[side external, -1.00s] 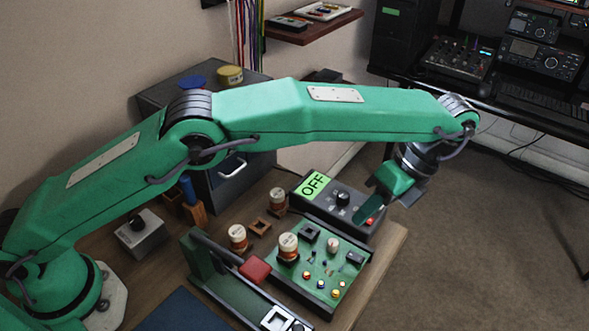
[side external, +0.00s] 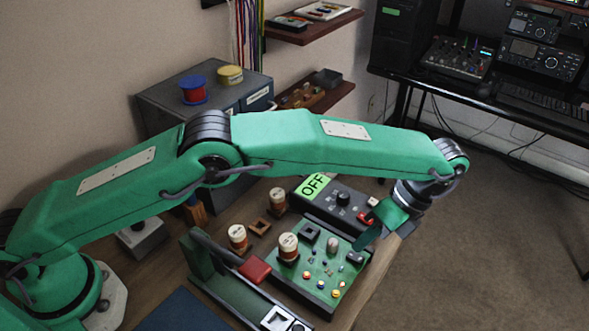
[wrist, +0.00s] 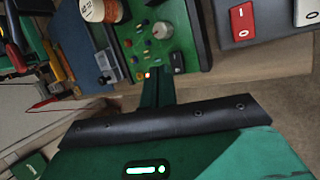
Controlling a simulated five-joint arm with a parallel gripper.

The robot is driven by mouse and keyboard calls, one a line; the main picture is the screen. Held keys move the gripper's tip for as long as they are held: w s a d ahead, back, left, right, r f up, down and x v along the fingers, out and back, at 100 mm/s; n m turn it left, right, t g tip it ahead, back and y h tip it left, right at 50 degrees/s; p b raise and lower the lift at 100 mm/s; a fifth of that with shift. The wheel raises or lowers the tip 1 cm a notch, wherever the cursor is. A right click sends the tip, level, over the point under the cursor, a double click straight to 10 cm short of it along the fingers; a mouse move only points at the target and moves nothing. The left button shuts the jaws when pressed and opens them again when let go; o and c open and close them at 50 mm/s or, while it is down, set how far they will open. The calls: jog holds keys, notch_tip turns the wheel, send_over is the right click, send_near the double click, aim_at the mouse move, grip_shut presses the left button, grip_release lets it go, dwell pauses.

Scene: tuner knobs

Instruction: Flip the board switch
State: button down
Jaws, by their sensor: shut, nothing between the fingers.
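The green circuit board (side external: 318,270) lies on the wooden bench and carries coils, small coloured parts and a small black part (side external: 354,258) at its right corner. That black part also shows in the wrist view (wrist: 177,62); I cannot tell whether it is the switch. My gripper (side external: 366,240) is shut and empty, its tip low by the board's right edge. In the wrist view the gripper tip (wrist: 157,74) is close to the black part; contact is unclear.
A grey cabinet (side external: 170,110) is at the back. The bench's right edge (side external: 385,265) is close to my gripper, with open floor beyond.

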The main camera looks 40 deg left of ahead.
aim_at(353, 260)
jog(key=shift+d+f, duration=0.1)
jog(key=shift+f, duration=0.7)
jog(key=shift+d+f, duration=0.1)
jog(key=shift+f, duration=0.6)
dwell(2.4)
jog(key=shift+r, duration=0.15)
jog(key=shift+r, duration=0.6)
jog(key=shift+r, duration=0.15)
dwell(0.4)
jog(key=shift+a+r, duration=0.25)
jog(key=shift+r, duration=0.9)
jog(key=shift+a+r, duration=0.2)
jog(key=shift+r, duration=0.95)
jog(key=shift+a, duration=0.1)
